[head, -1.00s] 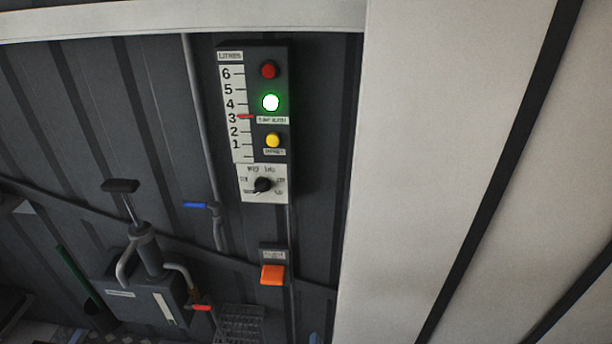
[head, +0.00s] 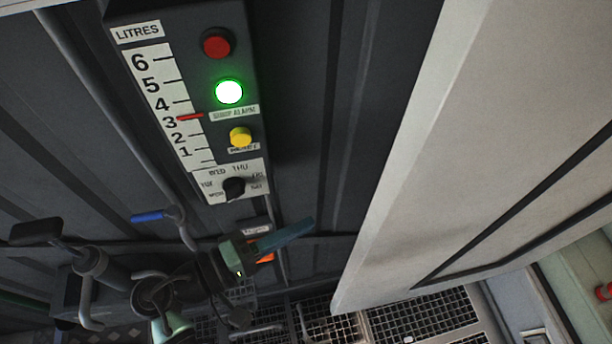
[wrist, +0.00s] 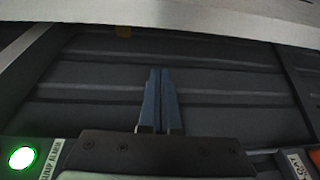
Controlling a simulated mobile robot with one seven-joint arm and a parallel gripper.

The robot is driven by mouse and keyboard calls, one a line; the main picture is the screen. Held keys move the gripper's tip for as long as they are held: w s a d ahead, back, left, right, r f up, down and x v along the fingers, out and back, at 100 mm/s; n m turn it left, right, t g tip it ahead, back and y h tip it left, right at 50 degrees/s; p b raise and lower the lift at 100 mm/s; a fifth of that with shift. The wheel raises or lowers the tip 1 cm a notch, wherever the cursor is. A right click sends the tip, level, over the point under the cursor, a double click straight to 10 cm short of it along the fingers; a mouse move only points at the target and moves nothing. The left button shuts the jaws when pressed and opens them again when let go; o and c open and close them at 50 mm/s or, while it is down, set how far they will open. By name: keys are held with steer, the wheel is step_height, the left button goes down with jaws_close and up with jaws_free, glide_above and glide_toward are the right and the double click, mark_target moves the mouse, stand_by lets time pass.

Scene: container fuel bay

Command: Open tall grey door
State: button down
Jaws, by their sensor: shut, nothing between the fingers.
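A tall pale grey panel (head: 480,150), which looks like the tall grey door, fills the right of the head view. Its lower corner and bottom edge show, and it seems to stand out at an angle from the dark ribbed wall. No handle shows on it. My gripper (head: 287,237) is left of the panel, in front of the wall and below the gauge board. Its blue fingers are closed together and empty, pointing right towards the panel without visibly touching it. In the wrist view, the shut fingers (wrist: 159,95) point at ribbed dark metal below a pale band (wrist: 180,22).
The gauge board (head: 190,100) with a lit green lamp (head: 229,92) hangs on the wall. A blue-handled valve (head: 148,216) and hand pump (head: 90,262) are lower left. An orange switch (head: 265,258) is partly behind my gripper. Metal grating (head: 420,318) lies below the panel.

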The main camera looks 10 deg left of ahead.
steer(key=w+d+r+p, duration=0.2)
steer(key=d+p, duration=0.4)
steer(key=d, duration=0.2)
steer(key=shift+d+h, duration=0.15)
steer(key=shift+h, duration=0.15)
stand_by(0.4)
